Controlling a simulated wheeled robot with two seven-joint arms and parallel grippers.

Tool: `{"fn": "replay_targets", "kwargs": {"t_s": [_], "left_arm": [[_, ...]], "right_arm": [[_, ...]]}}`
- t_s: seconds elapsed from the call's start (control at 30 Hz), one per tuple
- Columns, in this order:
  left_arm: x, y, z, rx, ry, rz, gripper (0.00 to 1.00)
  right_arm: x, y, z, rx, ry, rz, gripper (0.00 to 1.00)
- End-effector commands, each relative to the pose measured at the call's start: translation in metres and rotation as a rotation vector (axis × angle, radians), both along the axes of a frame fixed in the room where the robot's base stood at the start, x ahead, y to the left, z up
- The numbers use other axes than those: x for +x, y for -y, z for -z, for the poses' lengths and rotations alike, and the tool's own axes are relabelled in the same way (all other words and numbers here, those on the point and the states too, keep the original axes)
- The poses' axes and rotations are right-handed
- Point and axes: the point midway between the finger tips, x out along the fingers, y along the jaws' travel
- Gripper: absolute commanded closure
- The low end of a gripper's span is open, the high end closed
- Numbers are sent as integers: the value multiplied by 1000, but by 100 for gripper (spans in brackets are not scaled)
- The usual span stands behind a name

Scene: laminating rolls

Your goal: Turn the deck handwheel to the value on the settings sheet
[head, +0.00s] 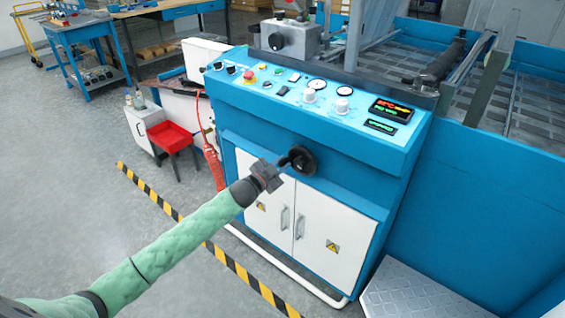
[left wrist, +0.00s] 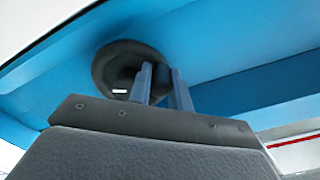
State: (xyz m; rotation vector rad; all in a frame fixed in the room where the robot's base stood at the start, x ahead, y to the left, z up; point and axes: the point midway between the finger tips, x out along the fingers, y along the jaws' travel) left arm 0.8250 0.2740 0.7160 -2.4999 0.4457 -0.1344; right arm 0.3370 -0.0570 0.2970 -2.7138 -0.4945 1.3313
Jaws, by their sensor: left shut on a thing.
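The deck handwheel (head: 304,160) is a dark round wheel on the front of the blue machine, below the control panel. It also shows in the left wrist view as a dark disc (left wrist: 112,62) under the blue overhang. My left gripper (head: 281,163) is at the wheel's left side, shut on its rim or handle; which of these I cannot tell. In the left wrist view its two fingers (left wrist: 164,84) overlap the wheel's right edge. A settings sheet cannot be made out. My right gripper is not in view.
The control panel (head: 290,88) has knobs, gauges, a red button and two lit displays (head: 391,110), too small to read surely. White cabinet doors (head: 316,225) are below the wheel. A red stool (head: 172,137) and striped floor tape (head: 232,262) lie left.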

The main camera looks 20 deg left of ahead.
Motion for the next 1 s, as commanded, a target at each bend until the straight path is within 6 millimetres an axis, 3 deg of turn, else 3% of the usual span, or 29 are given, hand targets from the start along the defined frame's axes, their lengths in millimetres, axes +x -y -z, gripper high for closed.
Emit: {"fn": "replay_targets", "kwargs": {"t_s": [0.5,1.0], "left_arm": [[0,0,-12,210,76,0,100],[0,0,-12,224,81,0,100]], "right_arm": [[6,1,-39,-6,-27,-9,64],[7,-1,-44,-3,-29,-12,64]]}}
